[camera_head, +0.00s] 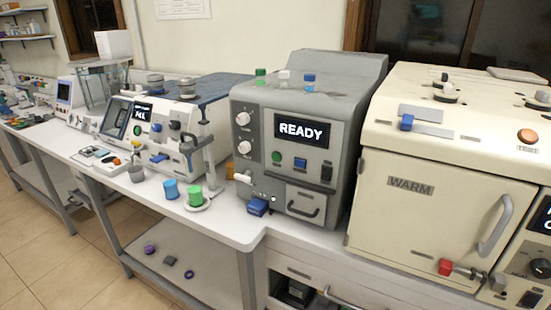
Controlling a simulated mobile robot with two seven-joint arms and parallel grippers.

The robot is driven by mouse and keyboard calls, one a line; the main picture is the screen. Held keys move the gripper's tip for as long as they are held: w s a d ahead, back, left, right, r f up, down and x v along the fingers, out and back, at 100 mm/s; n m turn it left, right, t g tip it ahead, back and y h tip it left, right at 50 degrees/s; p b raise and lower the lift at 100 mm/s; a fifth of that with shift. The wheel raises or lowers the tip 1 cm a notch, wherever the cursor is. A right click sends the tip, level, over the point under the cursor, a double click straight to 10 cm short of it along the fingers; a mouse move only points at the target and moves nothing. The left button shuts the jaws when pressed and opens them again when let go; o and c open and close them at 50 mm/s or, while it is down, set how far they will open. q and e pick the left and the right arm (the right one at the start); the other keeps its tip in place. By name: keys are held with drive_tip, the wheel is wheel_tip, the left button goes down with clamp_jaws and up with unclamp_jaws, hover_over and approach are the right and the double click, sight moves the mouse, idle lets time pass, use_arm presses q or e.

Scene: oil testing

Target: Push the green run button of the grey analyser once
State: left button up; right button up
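The grey analyser (316,105) stands on the bench in the middle of the view, and its dark screen (302,131) reads READY. A small round green button (276,157) is on its front panel, below the left end of the screen. A blue button (300,163) is to the right of the green one. Neither of my grippers is in view, and nothing covers the green button.
A cream oven marked WARM (436,205) stands close on the right. Blue (171,190) and green (195,196) containers stand on the bench to the left. A blue item (257,206) sits at the analyser's lower left. Three capped vials stand on its top.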

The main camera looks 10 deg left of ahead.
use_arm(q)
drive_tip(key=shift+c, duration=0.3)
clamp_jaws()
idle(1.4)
